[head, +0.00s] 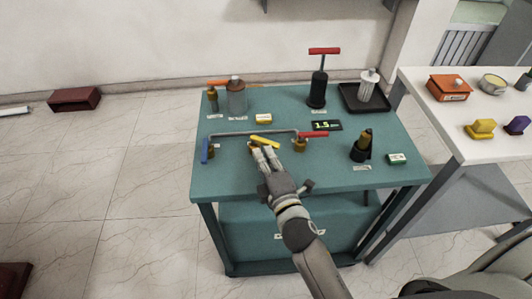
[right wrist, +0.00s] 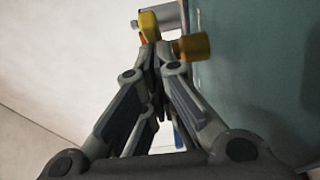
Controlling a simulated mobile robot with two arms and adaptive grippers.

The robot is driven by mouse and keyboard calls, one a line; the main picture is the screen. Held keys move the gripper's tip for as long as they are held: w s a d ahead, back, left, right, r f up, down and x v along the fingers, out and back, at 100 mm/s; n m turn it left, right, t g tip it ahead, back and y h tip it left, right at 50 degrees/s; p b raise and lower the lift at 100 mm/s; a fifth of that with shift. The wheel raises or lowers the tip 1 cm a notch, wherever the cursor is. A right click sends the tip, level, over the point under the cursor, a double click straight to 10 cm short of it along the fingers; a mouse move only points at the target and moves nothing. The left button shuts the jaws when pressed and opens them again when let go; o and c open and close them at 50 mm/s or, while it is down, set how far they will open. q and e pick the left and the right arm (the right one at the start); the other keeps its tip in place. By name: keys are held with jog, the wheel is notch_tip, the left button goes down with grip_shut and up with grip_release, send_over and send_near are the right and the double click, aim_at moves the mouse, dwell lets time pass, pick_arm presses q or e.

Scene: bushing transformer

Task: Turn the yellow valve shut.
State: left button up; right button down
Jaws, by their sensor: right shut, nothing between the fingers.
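The yellow valve handle (head: 265,142) sits at the middle of a grey pipe (head: 235,134) on the teal table (head: 330,178). The handle lies slanted, its right end lower. My right gripper (head: 262,153) is shut and empty, its fingertips just in front of the handle. In the right wrist view the gripper (right wrist: 155,48) has its fingers together, with the yellow handle (right wrist: 149,24) just beyond the tips and a brass fitting (right wrist: 191,47) to the right. I cannot tell whether the tips touch the handle. The valve body is mostly hidden behind the fingers. My left gripper is not in view.
A blue valve handle (head: 204,150) is at the pipe's left end, a red one (head: 313,134) at its right. A dark bottle (head: 362,146) stands right.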

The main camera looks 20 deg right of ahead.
jog(key=shift+w+a, duration=0.1)
jog(key=shift+a, duration=0.05)
jog(key=shift+r+n+y+p, duration=0.15)
jog(key=shift+n+y+p, duration=0.15)
jog(key=shift+p, duration=0.15)
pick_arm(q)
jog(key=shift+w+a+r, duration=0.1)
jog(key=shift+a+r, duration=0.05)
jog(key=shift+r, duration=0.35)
pick_arm(e)
jog(key=shift+d+y, duration=0.2)
jog(key=shift+y, duration=0.1)
